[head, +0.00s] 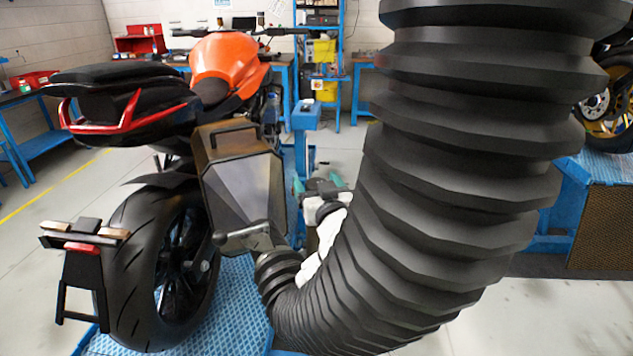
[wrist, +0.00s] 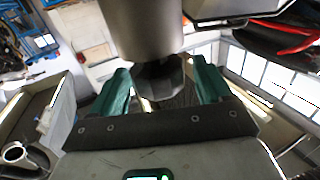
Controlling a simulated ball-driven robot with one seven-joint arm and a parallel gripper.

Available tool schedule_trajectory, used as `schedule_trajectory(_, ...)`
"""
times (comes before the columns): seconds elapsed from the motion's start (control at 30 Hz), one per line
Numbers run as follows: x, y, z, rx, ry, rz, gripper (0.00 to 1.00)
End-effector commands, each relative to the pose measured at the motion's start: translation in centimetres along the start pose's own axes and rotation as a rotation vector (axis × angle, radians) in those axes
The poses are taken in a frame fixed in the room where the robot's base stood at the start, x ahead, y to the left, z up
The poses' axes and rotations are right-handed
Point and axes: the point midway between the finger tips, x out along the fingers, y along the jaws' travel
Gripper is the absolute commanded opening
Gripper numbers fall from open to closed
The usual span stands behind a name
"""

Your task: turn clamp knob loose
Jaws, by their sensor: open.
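My gripper (head: 318,186) has teal fingers and shows right of the boxy exhaust silencer (head: 243,190) in the head view. In the wrist view my gripper (wrist: 161,85) is open, with one finger on each side of a dark faceted piece (wrist: 160,76) that looks like the clamp knob. This piece sits below a grey cylinder (wrist: 150,30). I cannot tell whether the fingers touch it. In the head view a grey clamp-like nozzle (head: 255,238) joins the silencer outlet to a black ribbed hose (head: 460,170). The knob cannot be made out there for certain.
The large hose fills the right middle of the head view and hides part of my arm. An orange motorcycle (head: 225,65) stands on a blue textured lift (head: 235,310). Blue workbenches line the back. Another motorcycle (head: 605,100) stands at the right edge.

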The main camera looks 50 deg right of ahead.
Motion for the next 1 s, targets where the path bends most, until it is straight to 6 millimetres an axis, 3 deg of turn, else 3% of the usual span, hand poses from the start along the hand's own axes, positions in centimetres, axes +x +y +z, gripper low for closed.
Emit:
schedule_trajectory(0.33,0.31,0.01,0.03,-0.001,0.0,0.0,0.77)
schedule_trajectory(0.83,0.29,0.0,0.03,0.0,-0.001,0.0,0.29)
schedule_trajectory(1.0,0.29,0.0,-0.01,0.0,-0.001,-0.003,0.28)
